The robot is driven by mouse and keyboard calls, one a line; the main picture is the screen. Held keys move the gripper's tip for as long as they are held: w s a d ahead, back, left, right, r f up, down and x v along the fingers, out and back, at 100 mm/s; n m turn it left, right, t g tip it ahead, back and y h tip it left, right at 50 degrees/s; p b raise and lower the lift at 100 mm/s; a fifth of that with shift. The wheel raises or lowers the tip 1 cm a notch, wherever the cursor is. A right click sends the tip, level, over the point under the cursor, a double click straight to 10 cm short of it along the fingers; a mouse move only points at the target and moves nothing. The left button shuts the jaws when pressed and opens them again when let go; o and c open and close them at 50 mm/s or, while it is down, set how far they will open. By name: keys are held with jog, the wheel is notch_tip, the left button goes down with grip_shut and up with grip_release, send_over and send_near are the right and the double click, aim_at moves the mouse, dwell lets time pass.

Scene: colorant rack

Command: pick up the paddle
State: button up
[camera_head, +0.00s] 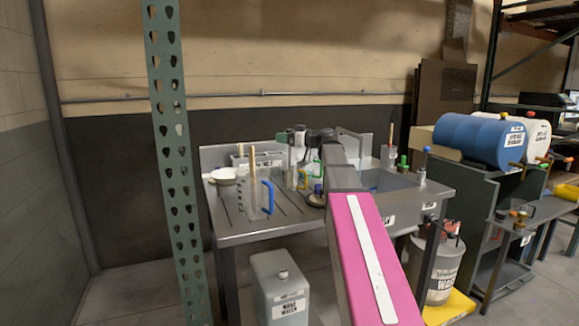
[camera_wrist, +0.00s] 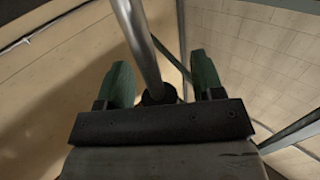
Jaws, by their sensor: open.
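A pale wooden stick (camera_head: 252,165), which may be the paddle, stands upright in a clear pitcher with a blue handle (camera_head: 267,195) on the metal bench. Its lower end is hard to make out. A second brown stick (camera_head: 390,140) stands in a container at the bench's back right; I cannot tell which is the paddle. My gripper (camera_head: 290,138) is over the back of the bench, right of the pitcher and apart from it. In the wrist view my green fingers (camera_wrist: 157,82) are spread. A grey metal rod (camera_wrist: 137,40) shows between them; I cannot tell whether it touches them.
The metal bench (camera_head: 235,238) also holds a bowl (camera_head: 224,176), a grey bin (camera_head: 243,161) and other clear pitchers near my arm. A basin is at its right. A green perforated post (camera_head: 175,150) stands in front at left. Blue drum (camera_head: 468,136) at right.

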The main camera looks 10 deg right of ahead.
grip_shut()
jog(key=shift+r, duration=0.1)
